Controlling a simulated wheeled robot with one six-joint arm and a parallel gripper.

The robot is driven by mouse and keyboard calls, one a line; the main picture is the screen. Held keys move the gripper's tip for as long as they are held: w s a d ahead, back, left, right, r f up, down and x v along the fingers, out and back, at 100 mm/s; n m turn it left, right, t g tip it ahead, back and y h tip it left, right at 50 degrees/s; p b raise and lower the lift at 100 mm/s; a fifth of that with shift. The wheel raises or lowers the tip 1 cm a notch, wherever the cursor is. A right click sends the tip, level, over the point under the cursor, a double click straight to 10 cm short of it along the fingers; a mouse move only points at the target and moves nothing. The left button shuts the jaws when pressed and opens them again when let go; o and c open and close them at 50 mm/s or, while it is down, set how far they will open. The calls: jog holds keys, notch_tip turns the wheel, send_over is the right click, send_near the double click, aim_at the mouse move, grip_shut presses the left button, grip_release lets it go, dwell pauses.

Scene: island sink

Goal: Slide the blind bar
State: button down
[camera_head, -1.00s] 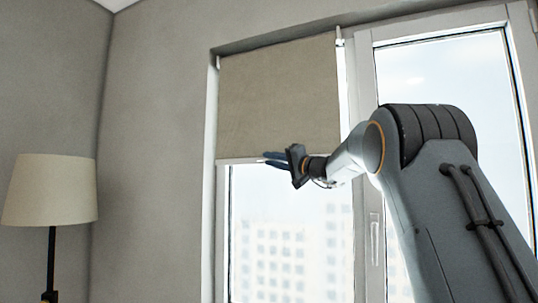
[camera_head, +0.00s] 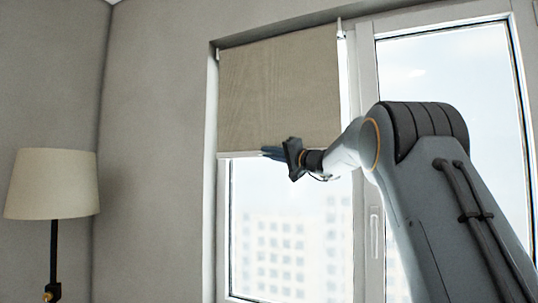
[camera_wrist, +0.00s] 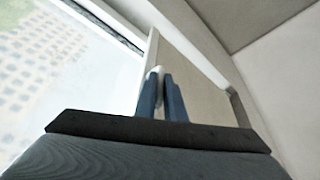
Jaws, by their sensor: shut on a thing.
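The beige roller blind (camera_head: 278,95) hangs over the upper part of the left window. Its pale bottom bar (camera_head: 238,154) runs level along the lower edge. In the wrist view the bar (camera_wrist: 148,62) runs away from me between my two blue fingers. My gripper (camera_head: 266,152) is at the middle of the bar, its fingers shut on it; in the wrist view the fingertips (camera_wrist: 161,72) close around the bar from both sides. The fingers hide a short stretch of the bar.
Below the blind the glass (camera_head: 285,230) is uncovered, with buildings outside. A window handle (camera_head: 374,235) sits on the frame right of the blind. A floor lamp (camera_head: 52,185) stands at the left by the wall, clear of my arm.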

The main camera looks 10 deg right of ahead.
notch_tip(320, 180, down, 20)
jog(key=b, duration=3.1)
jog(key=shift+f+b, duration=0.15)
jog(key=shift+b, duration=0.15)
jog(key=c, duration=2.1)
grip_release()
jog(key=b+v, duration=0.1)
jog(key=v, duration=0.6)
jog(key=shift+s+d+b, duration=0.25)
jog(key=shift+d+b, duration=0.05)
jog(key=shift+f, duration=0.1)
